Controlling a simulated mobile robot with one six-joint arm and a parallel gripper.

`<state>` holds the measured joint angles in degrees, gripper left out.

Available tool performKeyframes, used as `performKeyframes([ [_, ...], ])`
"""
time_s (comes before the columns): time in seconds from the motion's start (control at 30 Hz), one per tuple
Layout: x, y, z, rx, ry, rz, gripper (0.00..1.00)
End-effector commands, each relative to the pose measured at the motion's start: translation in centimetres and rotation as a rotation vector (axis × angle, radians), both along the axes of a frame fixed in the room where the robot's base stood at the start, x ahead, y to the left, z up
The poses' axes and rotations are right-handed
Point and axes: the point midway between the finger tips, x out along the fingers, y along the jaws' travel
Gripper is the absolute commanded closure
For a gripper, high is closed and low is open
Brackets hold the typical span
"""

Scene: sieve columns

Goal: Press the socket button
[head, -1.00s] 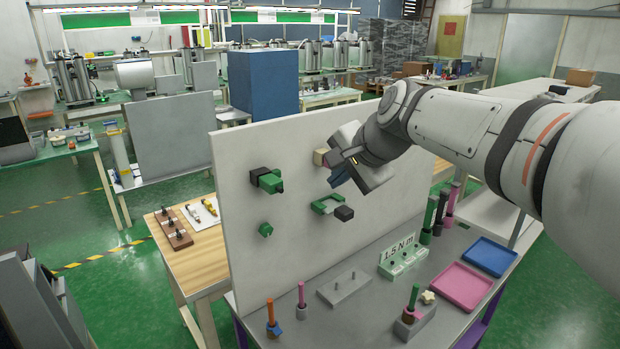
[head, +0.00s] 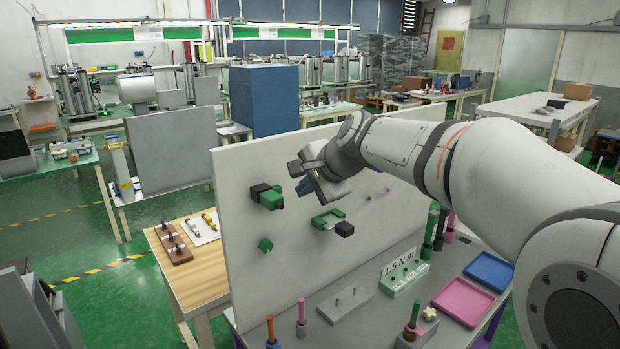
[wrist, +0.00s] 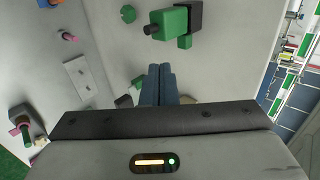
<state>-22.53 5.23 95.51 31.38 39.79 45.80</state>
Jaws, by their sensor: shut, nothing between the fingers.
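An upright pale panel (head: 237,220) carries several fittings. One is a green block with a black part (head: 267,197); in the wrist view this green block (wrist: 170,22) has a dark round stub and a black block behind it. Below it is a small green knob (head: 265,245), also in the wrist view (wrist: 128,14). To the right is a green bracket with a black end (head: 330,220). I cannot tell which part is the socket button. My gripper (head: 303,187) is shut and empty in front of the panel, right of the green block. Its fingers (wrist: 158,84) lie together, apart from the green block.
Below the panel, a grey bench holds a grey pegged block (head: 345,304), a "1.5 N m" stand (head: 402,275), a pink tray (head: 463,303), a blue tray (head: 488,270) and several upright coloured rods. A wooden table (head: 192,275) stands to the left.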

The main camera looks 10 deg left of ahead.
Motion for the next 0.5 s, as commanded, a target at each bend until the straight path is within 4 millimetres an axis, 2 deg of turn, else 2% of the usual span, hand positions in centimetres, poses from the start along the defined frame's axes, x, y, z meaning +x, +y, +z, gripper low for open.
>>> performKeyframes([
  [0.2,2.2,2.7,-3.2,-0.002,0.004,0.001,1.00],
  [0.5,4.5,5.4,-3.1,-0.001,0.000,0.001,1.00],
])
